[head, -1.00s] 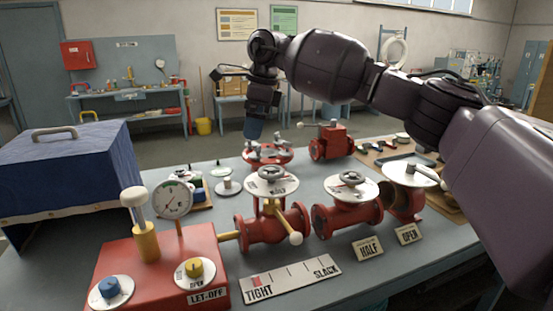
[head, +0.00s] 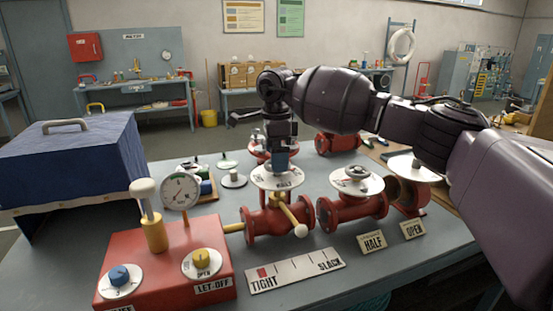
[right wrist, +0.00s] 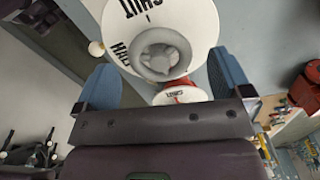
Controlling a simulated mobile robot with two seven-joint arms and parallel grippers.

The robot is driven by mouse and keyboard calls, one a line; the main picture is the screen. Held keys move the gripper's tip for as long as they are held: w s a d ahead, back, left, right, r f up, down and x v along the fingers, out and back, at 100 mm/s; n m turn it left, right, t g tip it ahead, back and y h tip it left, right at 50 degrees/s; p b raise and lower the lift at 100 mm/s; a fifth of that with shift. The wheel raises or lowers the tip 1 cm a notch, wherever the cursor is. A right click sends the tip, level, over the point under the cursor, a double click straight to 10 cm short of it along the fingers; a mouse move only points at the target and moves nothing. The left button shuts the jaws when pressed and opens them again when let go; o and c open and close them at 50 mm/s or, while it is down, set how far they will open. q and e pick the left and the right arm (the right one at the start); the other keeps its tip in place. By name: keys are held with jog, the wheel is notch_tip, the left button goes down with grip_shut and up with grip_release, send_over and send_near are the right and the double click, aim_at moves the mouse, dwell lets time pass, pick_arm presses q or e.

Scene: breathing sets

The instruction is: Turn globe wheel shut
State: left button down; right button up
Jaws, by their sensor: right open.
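A red valve (head: 262,222) stands on the bench, with a white dial plate (head: 262,180) on top and a yellow lever with a pale knob at its side. Its grey handwheel is hidden behind my right gripper in the head view. My right gripper (head: 280,165) points down over the dial. In the right wrist view, its blue fingers are open, one on each side of the grey wheel (right wrist: 160,52) in the picture; I cannot tell whether they touch it. The dial there reads SHUT and HALF. My left gripper is not in view.
A second red valve (head: 345,208) with a dial and wheel stands close on the right. A red box (head: 165,268) with a gauge (head: 180,191) and knobs is front left. A TIGHT–SLACK plate (head: 297,269) lies in front. A blue covered case (head: 65,165) is at left.

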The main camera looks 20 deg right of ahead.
jog(key=shift+f, duration=0.85)
jog(key=c, duration=0.9)
